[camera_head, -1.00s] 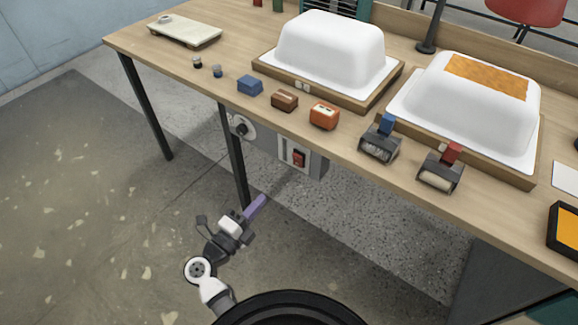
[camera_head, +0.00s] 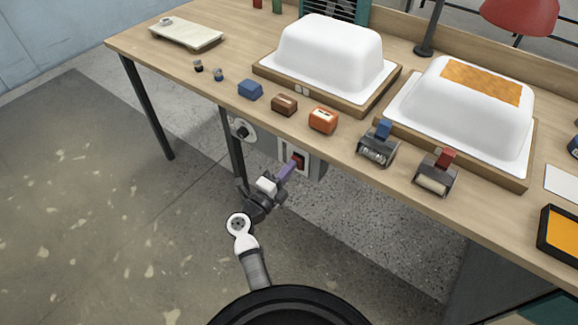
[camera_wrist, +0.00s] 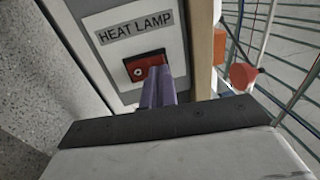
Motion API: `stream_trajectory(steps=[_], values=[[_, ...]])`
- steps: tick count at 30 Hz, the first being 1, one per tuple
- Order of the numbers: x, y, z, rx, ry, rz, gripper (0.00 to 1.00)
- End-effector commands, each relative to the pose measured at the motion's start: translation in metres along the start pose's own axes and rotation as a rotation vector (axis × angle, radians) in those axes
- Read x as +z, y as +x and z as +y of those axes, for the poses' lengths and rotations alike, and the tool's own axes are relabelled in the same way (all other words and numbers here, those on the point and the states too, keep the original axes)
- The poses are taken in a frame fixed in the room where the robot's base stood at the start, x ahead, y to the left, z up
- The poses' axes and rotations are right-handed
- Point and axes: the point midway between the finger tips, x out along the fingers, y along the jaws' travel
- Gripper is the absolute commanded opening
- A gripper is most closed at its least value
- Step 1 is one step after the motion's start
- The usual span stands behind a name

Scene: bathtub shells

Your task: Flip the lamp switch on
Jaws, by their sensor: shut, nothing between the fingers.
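The lamp switch (camera_wrist: 147,64) is a red rocker in a dark frame, on a pale panel (camera_wrist: 112,50) labelled "HEAT LAMP" in the wrist view. In the head view the switch (camera_head: 298,161) is on a grey box under the table's front edge. My gripper (camera_head: 293,163) has purple fingers, shut and empty, with their tips at the switch. In the wrist view the fingers (camera_wrist: 158,82) cover the lower right part of the rocker. I cannot tell whether they touch it or which way the rocker is tipped. The red lamp (camera_head: 520,14) stands at the back right of the table.
A round dial (camera_head: 242,131) is left of the switch box, under the table edge. The wooden table (camera_head: 230,60) overhangs the box and bears two white tub shells (camera_head: 330,50), coloured blocks and rollers. A table leg (camera_head: 231,150) stands left of my gripper.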

Motion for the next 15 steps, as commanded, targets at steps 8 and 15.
stream_trajectory(steps=[8, 15], values=[[0.0001, 0.0042, -0.0001, 0.000, 0.001, 0.000, 0.00], [0.0000, 0.0054, -0.0033, 0.008, 0.000, 0.001, 0.00]])
